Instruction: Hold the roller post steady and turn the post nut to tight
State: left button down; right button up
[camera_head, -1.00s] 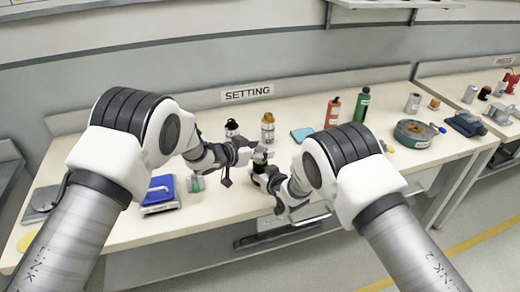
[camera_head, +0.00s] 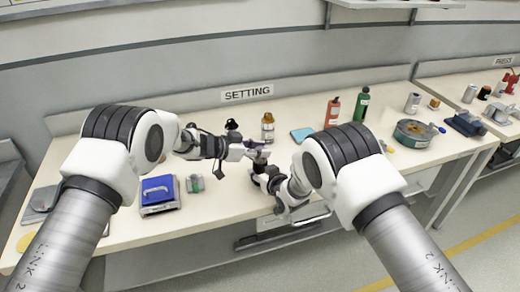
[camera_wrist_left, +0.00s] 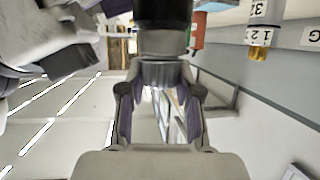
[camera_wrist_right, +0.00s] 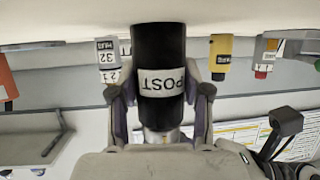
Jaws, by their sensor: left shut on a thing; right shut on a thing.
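The black roller post (camera_head: 260,168) stands near the front of the bench in the head view. In the right wrist view the post (camera_wrist_right: 158,55) carries a white "POST" label, and my right gripper (camera_wrist_right: 160,100) is shut around it. The grey metal post nut (camera_wrist_left: 160,73) sits at the end of the black post (camera_wrist_left: 162,14) in the left wrist view. My left gripper (camera_wrist_left: 160,90) is shut on the nut, with a finger on each side. In the head view my left gripper (camera_head: 258,153) is just above my right gripper (camera_head: 268,180). How tight the nut is cannot be seen.
A labelled amber bottle (camera_head: 268,128) stands behind the post. A blue-topped scale (camera_head: 158,192) and a green block (camera_head: 195,184) are to the left. A blue pad (camera_head: 302,134), red bottle (camera_head: 333,112) and green bottle (camera_head: 361,105) stand back right.

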pick_arm(q)
jog(key=m+g+h, duration=0.1)
jog(key=m+g, duration=0.2)
jog(key=g, duration=0.1)
jog(key=shift+m, duration=0.4)
jog(key=shift+g, duration=0.3)
jog(key=c, duration=0.8)
grip_release()
jog(key=shift+o, duration=0.2)
jog(key=shift+a, duration=0.15)
jog(key=v, duration=1.1)
jog(key=shift+a, duration=0.4)
jog(key=shift+r, duration=0.1)
